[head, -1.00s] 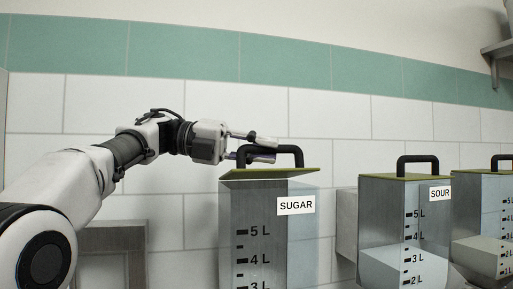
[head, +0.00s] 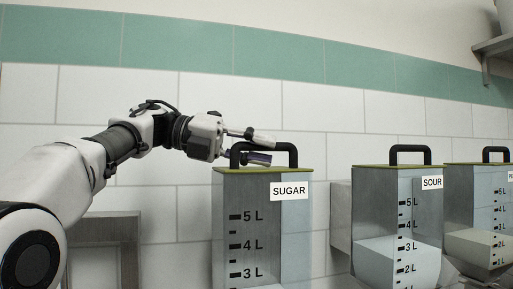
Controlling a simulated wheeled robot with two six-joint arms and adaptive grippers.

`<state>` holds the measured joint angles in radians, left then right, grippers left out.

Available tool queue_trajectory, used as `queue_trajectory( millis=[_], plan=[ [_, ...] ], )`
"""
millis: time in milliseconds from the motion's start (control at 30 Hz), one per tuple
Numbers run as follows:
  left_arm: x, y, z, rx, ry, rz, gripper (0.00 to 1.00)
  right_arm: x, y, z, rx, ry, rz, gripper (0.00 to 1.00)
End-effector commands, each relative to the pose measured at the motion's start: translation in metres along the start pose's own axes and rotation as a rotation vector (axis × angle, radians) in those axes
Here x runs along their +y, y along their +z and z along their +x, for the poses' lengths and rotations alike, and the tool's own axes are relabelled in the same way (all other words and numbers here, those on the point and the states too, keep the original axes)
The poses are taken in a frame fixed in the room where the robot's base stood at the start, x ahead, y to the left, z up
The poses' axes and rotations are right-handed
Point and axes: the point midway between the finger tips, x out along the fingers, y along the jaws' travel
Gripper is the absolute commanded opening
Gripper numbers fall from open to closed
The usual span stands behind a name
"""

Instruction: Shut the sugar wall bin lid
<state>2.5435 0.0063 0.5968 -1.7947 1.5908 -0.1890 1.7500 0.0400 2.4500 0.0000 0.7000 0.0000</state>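The sugar bin (head: 262,225) is a clear, tall container with a "SUGAR" label (head: 289,191) and litre marks. Its olive-green lid (head: 222,169) lies flat along the top rim, with no gap that I can see. A black handle (head: 292,157) stands on the lid. My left gripper (head: 256,147) reaches in from the left at the handle. Its two fingers are spread, one above the handle's top bar and one below it. Whether they touch the bar is hard to tell. My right gripper is not in view.
The sour bin (head: 398,225), with its lid down and a black handle, stands to the right. Another similar bin (head: 477,215) is at the right edge. A tiled wall (head: 120,95) is behind. A grey metal frame (head: 105,228) is at the lower left.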

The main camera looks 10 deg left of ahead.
Motion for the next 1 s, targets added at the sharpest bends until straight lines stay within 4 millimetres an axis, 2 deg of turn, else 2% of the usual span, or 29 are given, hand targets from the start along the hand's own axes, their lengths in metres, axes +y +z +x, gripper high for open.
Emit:
queue_trajectory(
  millis=[267,633,1000],
  plan=[
    [-0.001,0.001,-0.005,-0.004,-0.002,0.002,0.28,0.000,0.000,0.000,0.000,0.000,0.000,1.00],
    [0.000,0.002,-0.068,-0.002,-0.001,0.003,0.28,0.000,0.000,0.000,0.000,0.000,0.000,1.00],
    [0.000,0.001,-0.073,0.001,0.000,0.001,0.28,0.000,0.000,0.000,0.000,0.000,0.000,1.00]
  ],
)
